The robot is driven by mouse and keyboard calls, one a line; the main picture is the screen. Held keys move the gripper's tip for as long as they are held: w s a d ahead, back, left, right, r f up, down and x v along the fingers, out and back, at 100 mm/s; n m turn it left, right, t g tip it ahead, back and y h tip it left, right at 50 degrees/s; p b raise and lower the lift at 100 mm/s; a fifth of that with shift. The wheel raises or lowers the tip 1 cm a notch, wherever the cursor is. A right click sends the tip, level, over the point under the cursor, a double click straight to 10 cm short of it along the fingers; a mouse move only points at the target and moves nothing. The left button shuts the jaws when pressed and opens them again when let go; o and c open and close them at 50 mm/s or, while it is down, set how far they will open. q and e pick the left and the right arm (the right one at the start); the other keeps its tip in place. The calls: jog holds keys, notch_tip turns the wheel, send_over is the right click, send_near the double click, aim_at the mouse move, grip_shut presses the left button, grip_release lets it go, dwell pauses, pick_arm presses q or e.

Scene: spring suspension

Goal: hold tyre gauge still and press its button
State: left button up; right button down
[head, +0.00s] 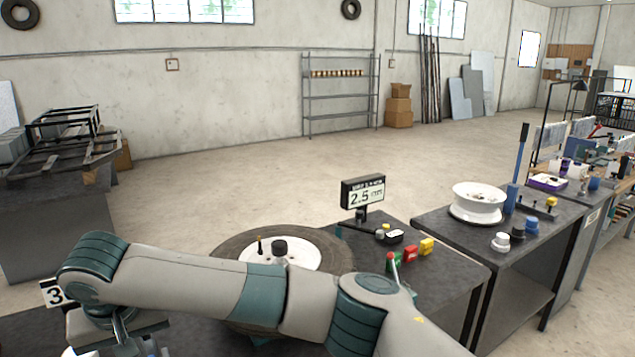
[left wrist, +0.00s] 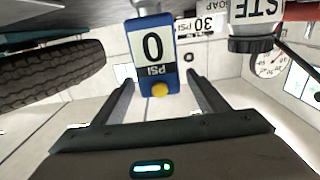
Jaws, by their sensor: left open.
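The tyre gauge (left wrist: 152,45) is in the left wrist view, a blue body with a white display reading 0 PSI, upside down in the picture. Its round yellow button (left wrist: 160,89) is at the end facing my gripper. My left gripper (left wrist: 160,82) is open, with one finger on each side of the gauge's button end in the picture. A gap shows on both sides; I cannot tell how deep the gauge lies between the fingers. I cannot make out the gauge in the head view, where an arm of mine crosses the foreground. My right gripper is not in view.
A tyre (left wrist: 45,72) is at the left in the left wrist view, and a dark-capped bottle (left wrist: 253,42) at the right. In the head view, a tyre with white wheel (head: 222,240) lies behind my arm, near a 2.5 display sign (head: 363,192) and small coloured blocks (head: 411,253).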

pick_arm(q)
jog(key=shift+d+f+v, duration=0.1)
jog(key=shift+f+v, duration=0.1)
jog(key=shift+v, duration=0.9)
jog(key=shift+d+f+v, duration=0.15)
jog(key=shift+f+v, duration=0.05)
jog(key=shift+v, duration=0.9)
jog(key=shift+w, duration=0.2)
jog(key=x, duration=0.8)
jog(key=shift+a+r, duration=0.25)
jog(key=shift+r, duration=0.05)
jog(key=shift+s, duration=0.1)
